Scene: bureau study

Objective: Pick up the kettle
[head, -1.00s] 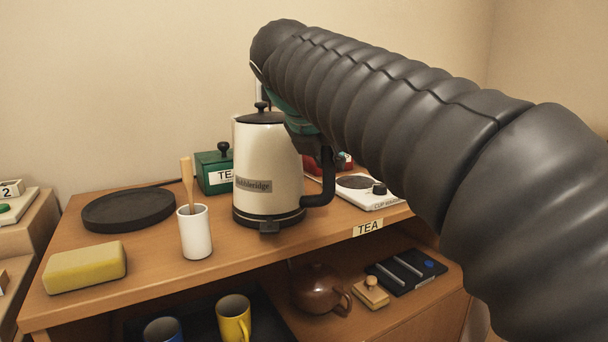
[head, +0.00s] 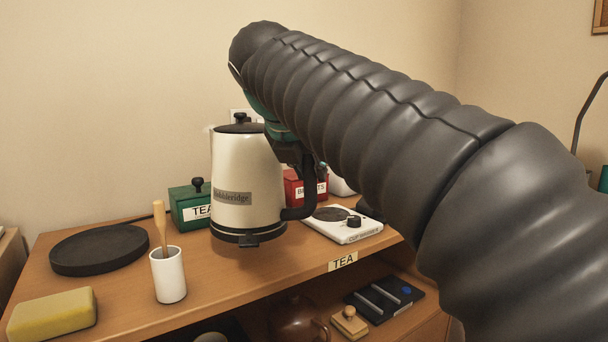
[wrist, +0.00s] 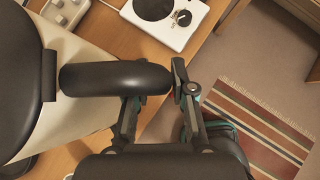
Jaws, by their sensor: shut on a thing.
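The cream kettle (head: 246,178) with a black lid, black base and black side handle is upright in the head view. Its base looks raised a little above the wooden shelf top (head: 205,282). My gripper (head: 302,160) is at the kettle's right side, partly hidden behind my arm. In the wrist view my gripper (wrist: 155,88) is shut on the kettle's black handle (wrist: 115,78), with the kettle's body (wrist: 75,95) at the left.
A green tea box (head: 188,207), a red biscuit tin (head: 303,188) and a white cup warmer (head: 342,226) stand close around the kettle. A white pot with a wooden tool (head: 168,275), a yellow sponge (head: 52,315) and a round black plate (head: 100,249) are to the left.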

